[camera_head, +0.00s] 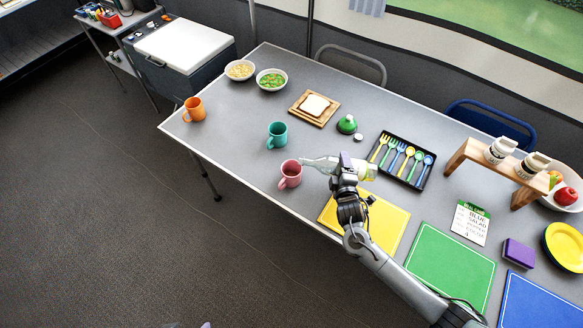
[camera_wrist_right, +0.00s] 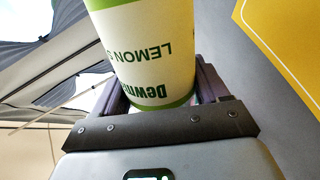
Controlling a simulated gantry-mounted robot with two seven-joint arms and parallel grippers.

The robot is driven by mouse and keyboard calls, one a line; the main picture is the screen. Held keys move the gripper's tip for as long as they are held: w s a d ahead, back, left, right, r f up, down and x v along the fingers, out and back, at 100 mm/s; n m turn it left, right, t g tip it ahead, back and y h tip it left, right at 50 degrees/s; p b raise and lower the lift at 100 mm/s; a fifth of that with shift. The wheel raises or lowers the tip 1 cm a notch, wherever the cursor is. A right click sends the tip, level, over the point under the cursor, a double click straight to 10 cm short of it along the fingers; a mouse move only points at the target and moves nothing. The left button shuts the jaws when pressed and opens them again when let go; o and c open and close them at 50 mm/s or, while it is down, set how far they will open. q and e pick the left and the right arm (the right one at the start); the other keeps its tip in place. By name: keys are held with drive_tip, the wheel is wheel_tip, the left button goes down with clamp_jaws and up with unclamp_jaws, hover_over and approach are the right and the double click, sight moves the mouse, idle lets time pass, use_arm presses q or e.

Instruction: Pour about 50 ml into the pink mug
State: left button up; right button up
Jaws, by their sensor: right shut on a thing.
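A pink mug (camera_head: 290,174) stands upright on the grey table near its front edge. My right gripper (camera_head: 350,166) is shut around a bottle with a pale label (camera_head: 367,172). The bottle lies nearly level, and its clear neck (camera_head: 318,163) points left with the mouth over or beside the mug's rim; I cannot tell which. No stream of liquid is clear to see. In the right wrist view the label (camera_wrist_right: 150,50) reads "LEMON" and sits between both fingers of the gripper (camera_wrist_right: 155,100). My left gripper is not in view.
A teal mug (camera_head: 277,134) and an orange mug (camera_head: 194,109) stand to the left. A black cutlery tray (camera_head: 424,178) is right of the bottle. A yellow mat (camera_head: 390,226) lies under my right arm. A green lid-like object (camera_head: 346,124) is behind.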

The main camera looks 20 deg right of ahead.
sight(331, 160)
idle(0.4)
